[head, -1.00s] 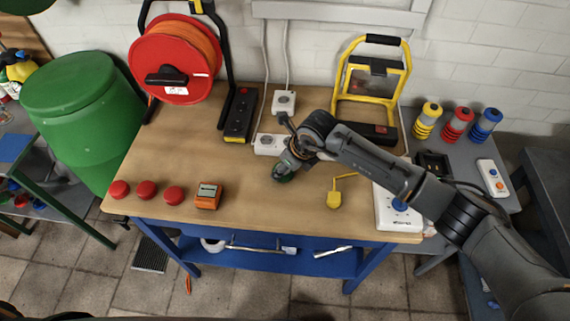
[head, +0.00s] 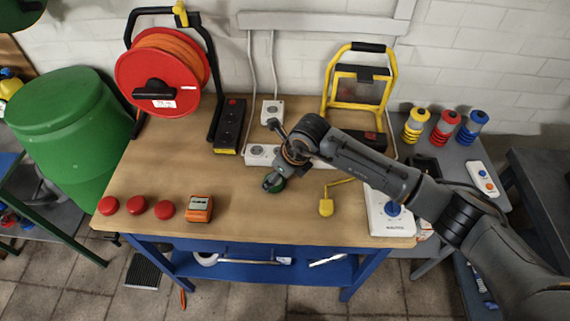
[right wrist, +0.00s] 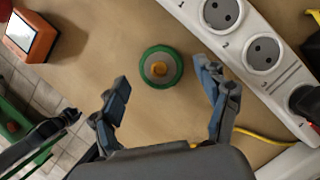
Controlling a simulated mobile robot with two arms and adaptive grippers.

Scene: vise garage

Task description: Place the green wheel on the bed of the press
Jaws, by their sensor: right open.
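The green wheel (right wrist: 148,79) is a small round green disc with a grey face and an orange-yellow centre. It lies on the wooden workbench top. In the head view it is partly hidden by my right gripper (head: 273,181). In the right wrist view my right gripper (right wrist: 162,74) is open, one finger on each side of the wheel in the picture, with nothing held. Whether the fingers are down at the wheel's height I cannot tell. I cannot make out a press in these frames.
White power sockets (right wrist: 262,53) lie close behind the wheel. A yellow hook-like part (head: 326,207) and a white box with a blue knob (head: 378,222) are to its right. An orange meter (head: 199,208) and red buttons (head: 137,205) sit at the front left. Left bench middle is clear.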

